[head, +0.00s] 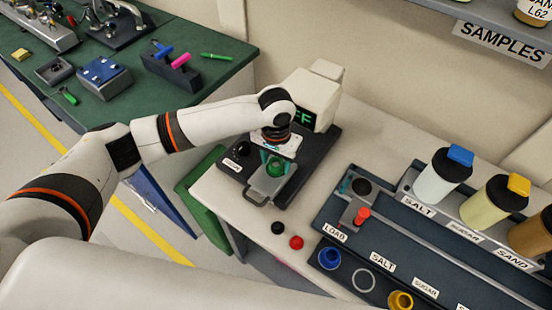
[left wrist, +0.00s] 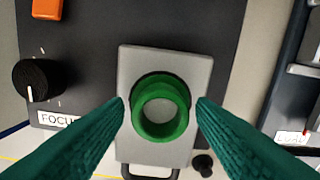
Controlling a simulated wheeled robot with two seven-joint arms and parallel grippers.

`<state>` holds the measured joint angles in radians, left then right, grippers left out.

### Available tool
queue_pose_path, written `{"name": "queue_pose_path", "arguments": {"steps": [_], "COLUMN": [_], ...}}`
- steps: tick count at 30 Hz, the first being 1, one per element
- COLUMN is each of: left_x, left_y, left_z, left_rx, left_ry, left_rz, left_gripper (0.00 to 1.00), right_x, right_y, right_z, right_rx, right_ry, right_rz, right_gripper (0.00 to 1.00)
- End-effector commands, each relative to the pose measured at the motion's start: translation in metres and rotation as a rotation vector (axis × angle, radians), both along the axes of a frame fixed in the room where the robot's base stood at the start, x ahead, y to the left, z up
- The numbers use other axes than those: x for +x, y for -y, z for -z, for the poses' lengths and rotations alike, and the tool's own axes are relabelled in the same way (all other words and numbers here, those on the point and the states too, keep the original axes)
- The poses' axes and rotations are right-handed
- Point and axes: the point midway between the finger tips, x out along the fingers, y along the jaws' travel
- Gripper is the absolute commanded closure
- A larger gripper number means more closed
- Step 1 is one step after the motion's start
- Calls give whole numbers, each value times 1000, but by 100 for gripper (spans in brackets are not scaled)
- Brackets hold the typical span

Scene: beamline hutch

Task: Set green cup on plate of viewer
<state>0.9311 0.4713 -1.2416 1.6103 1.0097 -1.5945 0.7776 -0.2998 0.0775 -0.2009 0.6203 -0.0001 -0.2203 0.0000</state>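The green cup (head: 275,168) is upright at the grey plate (head: 262,187) of the viewer (head: 312,92). In the left wrist view the cup (left wrist: 160,107) appears over the middle of the plate (left wrist: 201,72), with a dark ring partly showing behind its rim. It looks seated there, though its base is hidden. My left gripper (head: 277,161) points down over the plate. Its teal fingers (left wrist: 161,101) stand on both sides of the cup, with a narrow gap on each side. My right gripper is not in view.
A black knob (left wrist: 38,78) and an orange button (left wrist: 47,8) sit on the viewer's dark base. Black (head: 278,228) and red (head: 296,242) pieces lie in front. To the right are a loading station (head: 352,200), jars and a blue cup (head: 329,257).

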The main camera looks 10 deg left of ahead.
Motion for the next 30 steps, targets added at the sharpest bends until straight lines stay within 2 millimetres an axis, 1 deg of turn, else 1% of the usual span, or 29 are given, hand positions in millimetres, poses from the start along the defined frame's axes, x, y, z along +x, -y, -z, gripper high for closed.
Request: {"name": "queue_pose_path", "arguments": {"steps": [9, 11, 13, 17, 24, 27, 30], "left_x": [0, 0, 0, 1, 1, 1, 0], "left_y": [0, 0, 0, 0, 0, 0, 1], "left_z": [0, -3, -10, -33, -84, -101, -112], "left_rx": [0, 0, -2, -2, -1, -2, -1], "left_ry": [-1, 0, 1, 5, 4, 4, 2], "left_rz": [0, 0, 0, 1, 1, 1, 1], "left_gripper": [43, 43, 43, 43, 43, 43, 43], "right_x": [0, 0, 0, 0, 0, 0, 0], "right_y": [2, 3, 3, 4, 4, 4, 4], "right_z": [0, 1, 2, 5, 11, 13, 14], "right_rx": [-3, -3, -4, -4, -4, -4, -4], "right_ry": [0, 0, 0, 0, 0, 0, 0], "right_rz": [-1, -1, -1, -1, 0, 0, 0], "right_gripper": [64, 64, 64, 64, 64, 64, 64]}}
